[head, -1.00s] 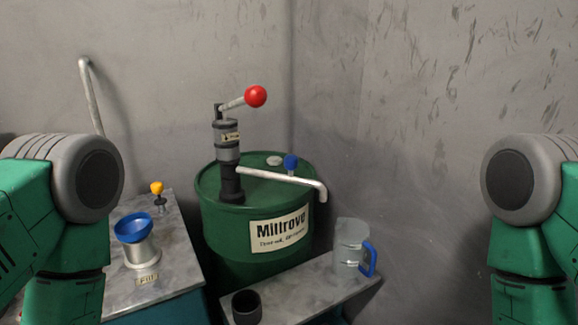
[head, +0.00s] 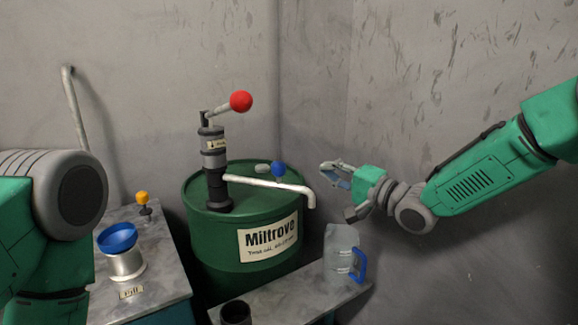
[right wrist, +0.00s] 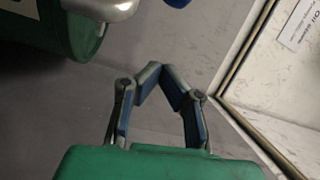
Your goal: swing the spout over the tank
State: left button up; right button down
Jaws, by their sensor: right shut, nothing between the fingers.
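The white spout (head: 265,184) runs right from the hand pump (head: 214,165) on the green drum, and its down-bent end hangs past the drum's right edge. In the right wrist view my fingers (right wrist: 163,72) meet at the tips, and the spout (right wrist: 102,8) is at the top left. A bench with a blue funnel (head: 117,237) and a "Fill" label stands at the left. My left gripper is out of view.
The drum (head: 215,236) stands in the corner. A clear jug (head: 341,245) with a blue handle and a dark cup (head: 236,313) stand on a low shelf (head: 290,297) before it. A red-balled pump handle (head: 240,101) rises above. A yellow knob (head: 142,197) is on the left bench.

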jog(key=shift+r, duration=0.15)
jog(key=w+a, duration=0.3)
jog(key=a, duration=0.6)
jog(key=shift+w, duration=0.2)
dwell(0.4)
